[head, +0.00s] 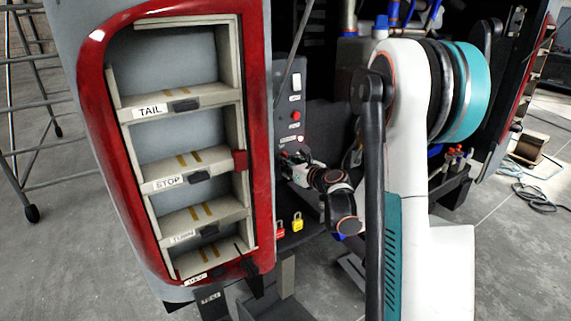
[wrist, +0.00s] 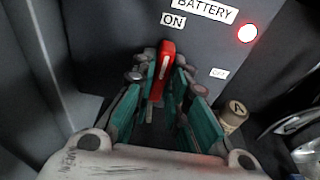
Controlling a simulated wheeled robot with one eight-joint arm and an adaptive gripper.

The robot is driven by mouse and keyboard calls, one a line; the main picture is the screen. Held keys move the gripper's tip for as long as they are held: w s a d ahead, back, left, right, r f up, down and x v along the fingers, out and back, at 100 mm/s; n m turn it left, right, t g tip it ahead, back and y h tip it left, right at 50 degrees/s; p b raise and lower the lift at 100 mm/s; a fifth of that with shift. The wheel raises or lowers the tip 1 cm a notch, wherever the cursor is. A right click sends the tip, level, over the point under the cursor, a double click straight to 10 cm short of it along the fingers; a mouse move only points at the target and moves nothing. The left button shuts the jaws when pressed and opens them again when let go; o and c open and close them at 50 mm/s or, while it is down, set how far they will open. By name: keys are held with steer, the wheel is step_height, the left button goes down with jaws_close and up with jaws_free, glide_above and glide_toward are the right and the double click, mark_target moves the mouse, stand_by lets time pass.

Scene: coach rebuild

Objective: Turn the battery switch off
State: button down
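The red handle of the battery switch (wrist: 165,66) stands out from a dark panel in the wrist view. Its top end points up towards the "ON" label (wrist: 173,20), under the word "BATTERY" (wrist: 203,10). A small white label, probably "OFF" (wrist: 219,73), is to its right. A round red lamp (wrist: 248,34) is lit. My gripper (wrist: 165,64) has one finger on each side of the handle, and the tips close in on it with little or no gap. In the head view my gripper (head: 291,162) reaches the dark panel (head: 306,108), where the handle is mostly hidden.
A red-framed lamp housing (head: 262,120) with labelled shelves stands close left of my gripper. A red padlock (head: 280,229) and a yellow padlock (head: 297,222) are below the panel. In the wrist view a tan cylinder (wrist: 233,115) is close right of my fingers.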

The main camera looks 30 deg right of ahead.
steer(key=m+y+b, duration=0.1)
steer(key=m, duration=0.2)
steer(key=shift+d+f, duration=0.1)
steer(key=shift+f, duration=0.05)
steer(key=shift+m+y+b, duration=0.3)
steer(key=shift+m, duration=0.7)
steer(key=m+b, duration=0.1)
steer(key=m, duration=0.1)
steer(key=shift+m+y, duration=0.3)
steer(key=shift+m, duration=0.1)
steer(key=shift+m+t+y+b, duration=0.3)
steer(key=shift+m+b, duration=0.15)
steer(key=shift+m, duration=0.75)
